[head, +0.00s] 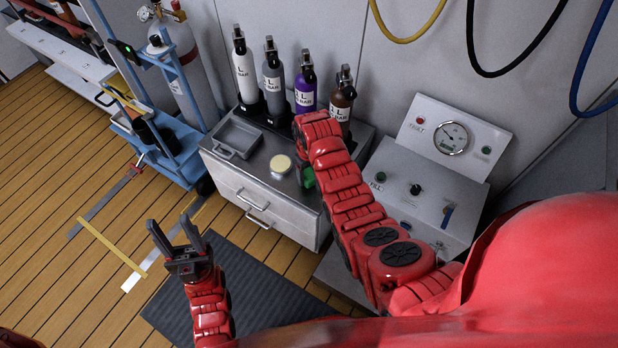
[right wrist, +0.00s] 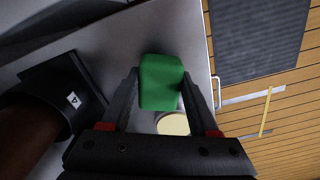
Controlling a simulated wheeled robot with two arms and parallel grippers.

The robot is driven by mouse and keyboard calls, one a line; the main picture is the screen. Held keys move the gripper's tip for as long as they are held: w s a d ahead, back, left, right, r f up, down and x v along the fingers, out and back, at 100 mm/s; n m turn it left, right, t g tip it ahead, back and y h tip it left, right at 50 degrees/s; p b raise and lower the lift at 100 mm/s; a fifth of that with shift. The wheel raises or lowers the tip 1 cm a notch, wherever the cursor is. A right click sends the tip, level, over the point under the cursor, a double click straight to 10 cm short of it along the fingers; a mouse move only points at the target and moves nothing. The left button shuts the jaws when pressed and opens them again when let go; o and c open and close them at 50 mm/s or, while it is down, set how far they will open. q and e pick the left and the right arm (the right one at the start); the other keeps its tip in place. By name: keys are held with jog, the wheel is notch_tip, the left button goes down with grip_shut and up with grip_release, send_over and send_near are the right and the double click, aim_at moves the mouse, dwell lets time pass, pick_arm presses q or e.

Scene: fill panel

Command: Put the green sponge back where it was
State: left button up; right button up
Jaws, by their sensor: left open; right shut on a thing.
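The green sponge (right wrist: 160,82) is between the fingers of my right gripper (right wrist: 162,95), which is shut on it. In the head view the sponge (head: 308,178) shows as a small green patch beside my right arm, over the right part of the cabinet top (head: 250,172). My right gripper is mostly hidden behind its own arm there. Whether the sponge touches the cabinet top I cannot tell. My left gripper (head: 172,232) is open and empty, above the floor to the left of the dark mat.
A round cream-lidded tin (head: 280,165) stands close to the sponge, and a grey tray (head: 238,137) is left of it. Several bottles (head: 272,85) line the cabinet's back. The fill panel (head: 420,195) stands right of my right arm. A dark mat (head: 255,290) lies on the floor.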

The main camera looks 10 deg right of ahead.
aim_at(309, 174)
jog(key=shift+f, duration=1.1)
jog(key=shift+f, duration=0.15)
jog(key=o, duration=1.4)
jog(key=shift+o, duration=0.2)
notch_tip(309, 174, up, 11)
jog(key=shift+r+p, duration=0.15)
jog(key=shift+p, duration=0.7)
jog(key=shift+r, duration=0.55)
